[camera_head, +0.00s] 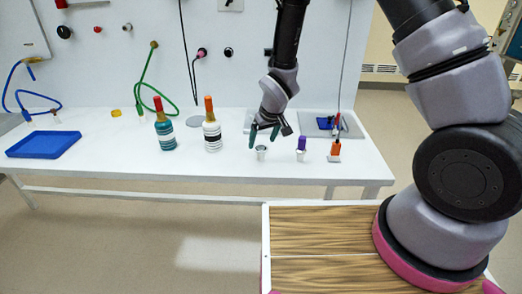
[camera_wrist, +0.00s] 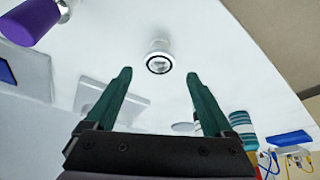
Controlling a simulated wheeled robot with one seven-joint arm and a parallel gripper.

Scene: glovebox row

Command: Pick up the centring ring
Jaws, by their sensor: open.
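A small silvery piece with a dark ring around its round opening, which looks like the centring ring (camera_head: 261,153), stands upright on the white bench near its front edge. In the wrist view the ring (camera_wrist: 159,62) shows ahead of my gripper, centred between the fingertips. My gripper (camera_head: 264,137) is open and empty, pointing down just above and behind the ring in the head view. In the wrist view its two green fingers (camera_wrist: 158,74) are wide apart, with a visible gap to the ring. No contact shows.
A purple-topped piece (camera_head: 301,146) and an orange piece (camera_head: 335,151) stand close by on the right. A striped white bottle (camera_head: 212,133) and a teal bottle (camera_head: 164,130) stand to the left. A blue tray (camera_head: 44,144) lies far left. The bench (camera_head: 235,172) front is clear.

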